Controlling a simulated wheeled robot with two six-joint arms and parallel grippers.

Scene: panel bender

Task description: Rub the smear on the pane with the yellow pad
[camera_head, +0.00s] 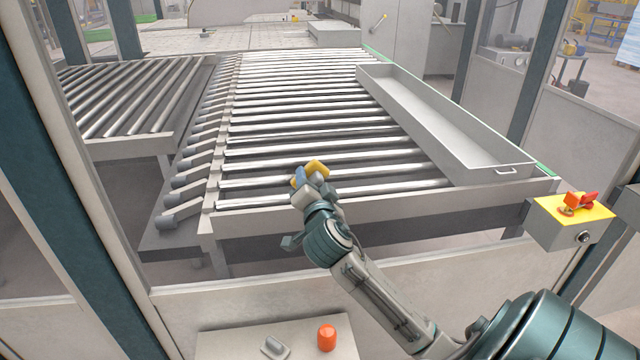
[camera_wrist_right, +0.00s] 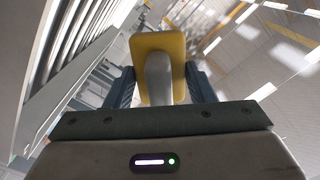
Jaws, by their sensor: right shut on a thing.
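My right gripper (camera_head: 309,184) is shut on the grey handle of the yellow pad (camera_head: 317,168). In the wrist view the pad (camera_wrist_right: 150,55) stands upright between the two blue-grey fingers (camera_wrist_right: 160,88), its yellow edge showing around the grey handle. In the head view the arm reaches up from the lower right and the pad shows in front of the roller conveyor. The clear pane and its smear cannot be made out in either view, so I cannot tell whether the pad touches the pane. My left gripper is not in view.
A small shelf (camera_head: 222,345) at the bottom holds an orange cylinder (camera_head: 327,338) and a grey object (camera_head: 275,347). A yellow-topped switch box (camera_head: 572,208) is at right. Dark posts (camera_head: 100,180) stand at left. A long tray (camera_head: 445,128) lies on the rollers (camera_head: 300,110).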

